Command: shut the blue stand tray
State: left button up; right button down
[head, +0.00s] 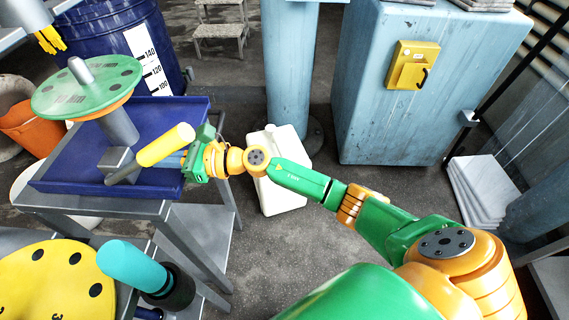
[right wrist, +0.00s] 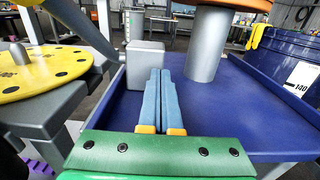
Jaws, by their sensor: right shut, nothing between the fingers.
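The blue tray (head: 60,178) sits on a grey metal stand at the left of the head view, with raised walls. It also shows in the right wrist view (right wrist: 250,110), where its floor spreads around the grey column. A green disc (head: 85,85) tops that column. A grey block (head: 117,160) with a dark lever and a yellow handle (head: 165,145) is at the tray's near side. My right gripper (head: 168,163) is at the tray's right side, under the yellow handle. In the right wrist view its fingers (right wrist: 160,75) are together and empty, pointing toward the block. Contact is unclear.
A blue barrel (head: 110,35) stands behind the tray. A yellow disc (head: 60,285) and a turquoise handle (head: 133,265) are in front. A white canister (head: 280,190) stands on the floor beyond my right forearm. A pale blue cabinet (head: 390,120) is at the back right.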

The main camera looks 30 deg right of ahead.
jog(key=b+x, duration=0.1)
jog(key=x, duration=0.2)
jog(key=shift+w+a+f, duration=0.1)
jog(key=shift+w+a, duration=0.1)
jog(key=shift+a, duration=0.05)
jog(key=shift+r, duration=0.3)
jog(key=shift+d, duration=0.1)
